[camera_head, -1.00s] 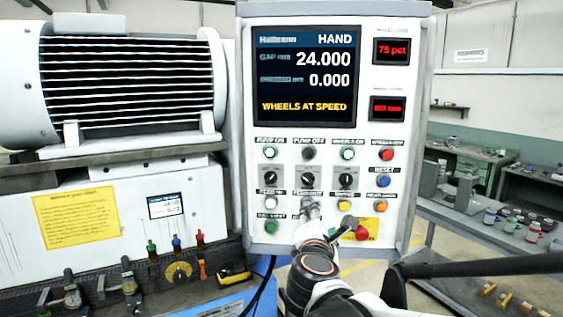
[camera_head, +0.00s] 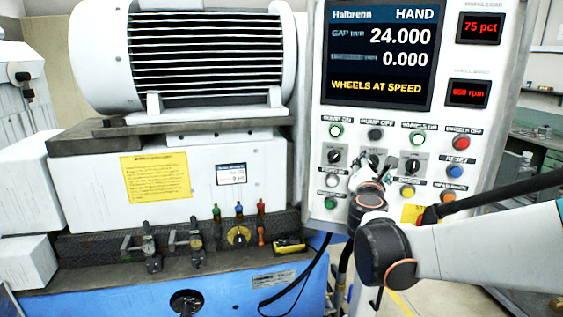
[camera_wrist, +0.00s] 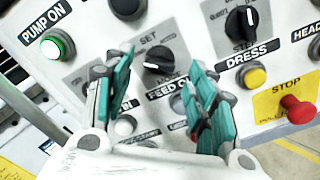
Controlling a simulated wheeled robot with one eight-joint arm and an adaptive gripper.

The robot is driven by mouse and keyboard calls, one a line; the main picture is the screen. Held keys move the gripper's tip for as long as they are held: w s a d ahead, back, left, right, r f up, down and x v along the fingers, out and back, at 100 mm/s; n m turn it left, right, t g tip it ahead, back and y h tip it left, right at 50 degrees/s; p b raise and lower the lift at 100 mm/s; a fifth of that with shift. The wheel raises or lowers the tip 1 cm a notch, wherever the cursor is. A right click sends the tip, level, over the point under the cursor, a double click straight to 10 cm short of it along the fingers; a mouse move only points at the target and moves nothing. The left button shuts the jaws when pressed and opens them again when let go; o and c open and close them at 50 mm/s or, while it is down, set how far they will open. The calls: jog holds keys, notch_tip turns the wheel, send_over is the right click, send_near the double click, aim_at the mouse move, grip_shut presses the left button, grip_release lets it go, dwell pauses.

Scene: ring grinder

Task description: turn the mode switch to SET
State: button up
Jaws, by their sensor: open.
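The mode switch, a black rotary knob (camera_wrist: 158,60), sits on a grey plate in the wrist view, with SET printed above it and MODE below. A white mark shows on the knob; I cannot tell its exact setting. My gripper (camera_wrist: 162,66) is open, its two teal-padded fingers to the left and right of the knob, with clear space on both sides; contact is not visible. In the head view my gripper (camera_head: 383,166) is at the middle of three knobs and partly hides it. The panel screen (camera_head: 380,55) reads HAND and WHEELS AT SPEED.
Another knob (camera_wrist: 240,22) is at the right, and one at the left is partly behind a finger. A lit green PUMP ON button (camera_wrist: 57,46), a yellow DRESS button (camera_wrist: 255,76) and a red STOP button (camera_wrist: 297,108) are nearby. The grinder (camera_head: 180,60) stands left.

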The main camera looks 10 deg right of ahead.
aim_at(373, 164)
jog(key=shift+x, duration=1.65)
jog(key=c, duration=1)
jog(key=shift+c, duration=0.4)
jog(key=shift+m, duration=0.4)
jog(key=m+b, duration=0.1)
jog(key=m, duration=0.3)
jog(key=shift+s+f, duration=0.1)
jog(key=shift+m, duration=2.5)
